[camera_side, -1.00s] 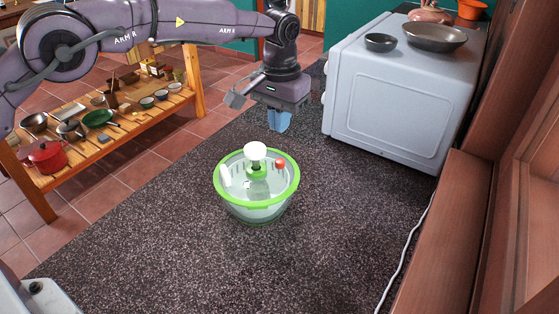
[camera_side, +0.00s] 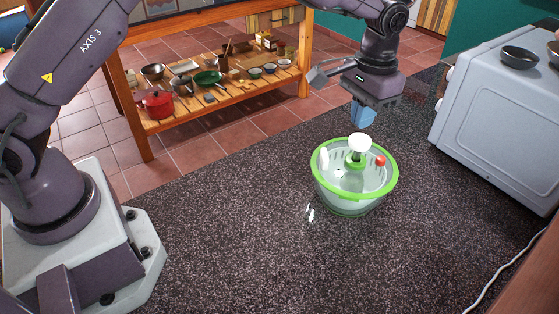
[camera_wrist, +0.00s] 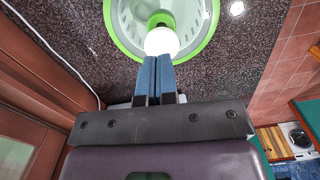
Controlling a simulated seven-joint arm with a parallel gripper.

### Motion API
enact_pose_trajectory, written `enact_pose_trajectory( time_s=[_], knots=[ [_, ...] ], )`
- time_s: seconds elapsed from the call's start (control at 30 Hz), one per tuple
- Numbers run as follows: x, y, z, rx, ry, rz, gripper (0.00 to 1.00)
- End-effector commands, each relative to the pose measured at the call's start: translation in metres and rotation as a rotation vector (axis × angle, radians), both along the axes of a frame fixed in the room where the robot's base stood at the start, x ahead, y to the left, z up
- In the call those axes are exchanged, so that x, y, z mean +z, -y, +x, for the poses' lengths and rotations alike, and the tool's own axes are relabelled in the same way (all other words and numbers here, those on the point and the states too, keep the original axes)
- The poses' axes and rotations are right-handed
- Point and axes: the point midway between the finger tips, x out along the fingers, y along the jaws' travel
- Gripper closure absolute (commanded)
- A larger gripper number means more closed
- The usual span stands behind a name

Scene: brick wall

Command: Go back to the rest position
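A bowl with a bright green rim (camera_side: 345,207), which looks like a salad spinner, stands upright on the dark speckled counter. A white round knob (camera_side: 359,143) rises on a green stem at its middle, and a red button (camera_side: 380,160) sits to the right. My gripper (camera_side: 361,124) points down just above and behind the knob, apart from it. In the wrist view, its two blue fingers (camera_wrist: 156,60) lie side by side with nothing seen between them. The white knob (camera_wrist: 162,41) shows just beyond the fingertips, inside the green ring (camera_wrist: 116,33).
The speckled counter (camera_side: 250,250) is clear around the bowl. A white oven (camera_side: 500,110) with a dark pan (camera_side: 519,57) on top stands at the right. A white cable (camera_side: 510,262) runs along the right edge. A wooden shelf (camera_side: 220,105) with several pots and bowls stands behind.

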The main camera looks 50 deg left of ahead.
Motion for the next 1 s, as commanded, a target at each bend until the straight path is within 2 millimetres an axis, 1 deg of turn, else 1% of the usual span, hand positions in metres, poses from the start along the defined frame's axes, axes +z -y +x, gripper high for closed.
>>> enact_pose_trajectory(
  time_s=[0.03,0.1,0.17,0.2,0.27,0.3,0.37,0.4,0.47,0.5,0.57,0.6,0.7,0.8,0.9,1.0],
  knots=[
    [0.020,-0.012,-0.015,-0.003,0.017,-0.006,1.00],
    [0.041,-0.025,-0.035,-0.009,0.038,-0.011,1.00],
    [0.057,-0.037,-0.054,-0.011,0.057,-0.017,1.00],
    [0.067,-0.045,-0.067,-0.013,0.073,-0.021,1.00],
    [0.081,-0.056,-0.088,-0.012,0.096,-0.024,1.00],
    [0.089,-0.063,-0.102,-0.011,0.113,-0.027,1.00],
    [0.100,-0.073,-0.124,-0.009,0.138,-0.031,1.00],
    [0.107,-0.080,-0.139,-0.006,0.156,-0.032,1.00],
    [0.115,-0.089,-0.162,-0.003,0.185,-0.034,1.00],
    [0.119,-0.095,-0.177,0.001,0.205,-0.036,1.00],
    [0.123,-0.103,-0.199,0.008,0.236,-0.037,1.00],
    [0.125,-0.108,-0.214,0.015,0.259,-0.037,1.00],
    [0.128,-0.119,-0.248,0.032,0.316,-0.038,1.00],
    [0.129,-0.127,-0.274,0.055,0.374,-0.036,1.00],
    [0.132,-0.132,-0.291,0.076,0.429,-0.035,1.00],
    [0.141,-0.135,-0.298,0.092,0.485,-0.035,1.00]
  ],
)
